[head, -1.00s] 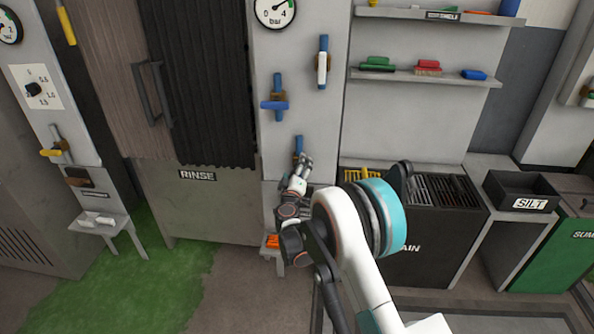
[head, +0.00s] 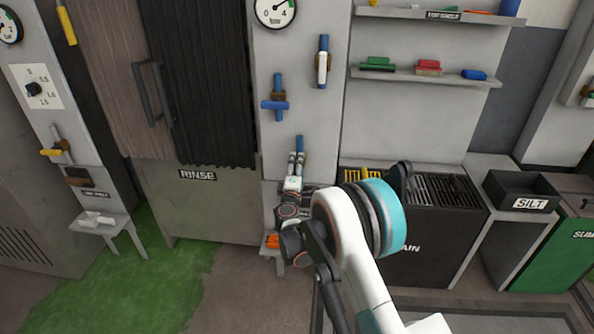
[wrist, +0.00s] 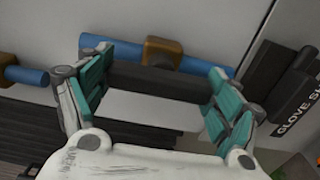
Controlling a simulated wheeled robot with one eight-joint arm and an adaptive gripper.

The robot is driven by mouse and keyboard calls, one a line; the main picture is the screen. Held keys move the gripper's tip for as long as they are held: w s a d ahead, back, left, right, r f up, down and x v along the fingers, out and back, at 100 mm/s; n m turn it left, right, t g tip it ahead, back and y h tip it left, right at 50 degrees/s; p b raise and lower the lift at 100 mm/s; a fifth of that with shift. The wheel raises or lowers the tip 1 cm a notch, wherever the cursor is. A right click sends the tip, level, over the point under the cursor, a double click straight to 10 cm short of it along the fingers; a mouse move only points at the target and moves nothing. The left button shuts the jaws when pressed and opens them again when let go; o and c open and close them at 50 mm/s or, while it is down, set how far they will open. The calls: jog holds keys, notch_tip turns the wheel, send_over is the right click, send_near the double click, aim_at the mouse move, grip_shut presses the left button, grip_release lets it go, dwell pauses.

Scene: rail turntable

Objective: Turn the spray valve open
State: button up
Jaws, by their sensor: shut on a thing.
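My gripper (head: 296,158) is at the lowest blue pipe (head: 299,142) on the grey panel right of the rinse cabinet. In the wrist view its teal-padded fingers (wrist: 160,84) are shut on the two ends of a black valve handle (wrist: 160,80). The handle lies about parallel to the blue pipe (wrist: 130,47), in front of a brown valve body (wrist: 162,50). In the head view my gripper hides this handle. No spray label is readable.
Above are a valve with a blue crosswise handle (head: 274,105) and one with a white upright handle (head: 322,68). A gauge (head: 275,10) is at the top. The rinse cabinet (head: 215,205) stands left, and a black drain bin (head: 430,245) right. A glove shelf label (wrist: 297,117) is close by.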

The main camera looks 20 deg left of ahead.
dwell(0.4)
jog(key=o, duration=1)
jog(key=v, duration=1.2)
